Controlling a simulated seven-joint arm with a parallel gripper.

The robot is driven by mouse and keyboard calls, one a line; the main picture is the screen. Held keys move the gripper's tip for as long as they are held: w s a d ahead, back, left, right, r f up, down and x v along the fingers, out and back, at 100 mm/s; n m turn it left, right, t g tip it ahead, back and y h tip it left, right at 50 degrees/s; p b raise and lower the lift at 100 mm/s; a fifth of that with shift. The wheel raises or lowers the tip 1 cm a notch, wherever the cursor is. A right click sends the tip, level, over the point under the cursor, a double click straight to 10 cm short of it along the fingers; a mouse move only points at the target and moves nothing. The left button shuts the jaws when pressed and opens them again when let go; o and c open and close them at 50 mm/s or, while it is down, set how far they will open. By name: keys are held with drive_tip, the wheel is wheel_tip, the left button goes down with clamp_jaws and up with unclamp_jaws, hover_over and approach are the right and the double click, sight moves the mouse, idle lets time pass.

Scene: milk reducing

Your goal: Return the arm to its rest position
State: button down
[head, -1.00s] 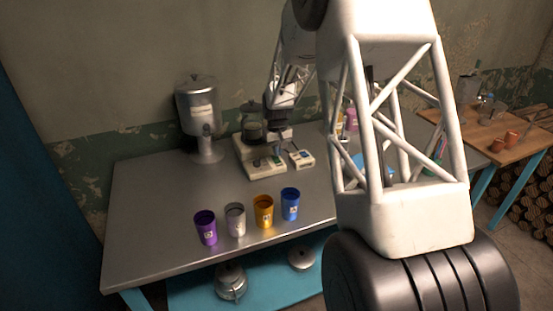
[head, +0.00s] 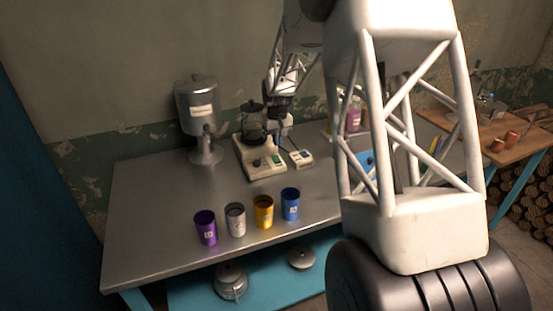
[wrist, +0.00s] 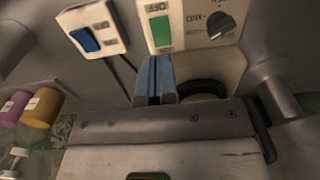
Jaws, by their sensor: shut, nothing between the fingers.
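My gripper (head: 277,106) is above the back of the metal table (head: 150,215), close over the cream heating device (head: 262,165). A glass pot (head: 253,130) with a dark lid stands on that device. In the wrist view my blue fingers (wrist: 155,78) are pressed together and empty, in front of a panel with a green switch (wrist: 160,32) marked OFF and a dark knob (wrist: 217,24). A small box with a blue switch (wrist: 84,40) is beside it; in the head view this box (head: 301,158) lies right of the device.
Purple (head: 206,228), white (head: 235,220), yellow (head: 264,212) and blue (head: 290,204) cups stand in a row near the front edge. A metal dispenser (head: 198,115) stands at the back left. The table's left part is clear. My arm hides much of the right side.

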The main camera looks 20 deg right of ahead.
idle(0.4)
drive_tip(key=s+a+r+t, duration=0.1)
drive_tip(key=s+a+r, duration=0.5)
drive_tip(key=s, duration=0.4)
drive_tip(key=s+a+r, duration=0.4)
drive_tip(key=s+r, duration=0.4)
drive_tip(key=s, duration=0.2)
drive_tip(key=s+a, duration=0.3)
drive_tip(key=s, duration=1)
drive_tip(key=s+a+r+t, duration=0.1)
drive_tip(key=s+a, duration=0.2)
drive_tip(key=s, duration=1.1)
drive_tip(key=shift+s+t, duration=0.3)
drive_tip(key=shift+r, duration=0.1)
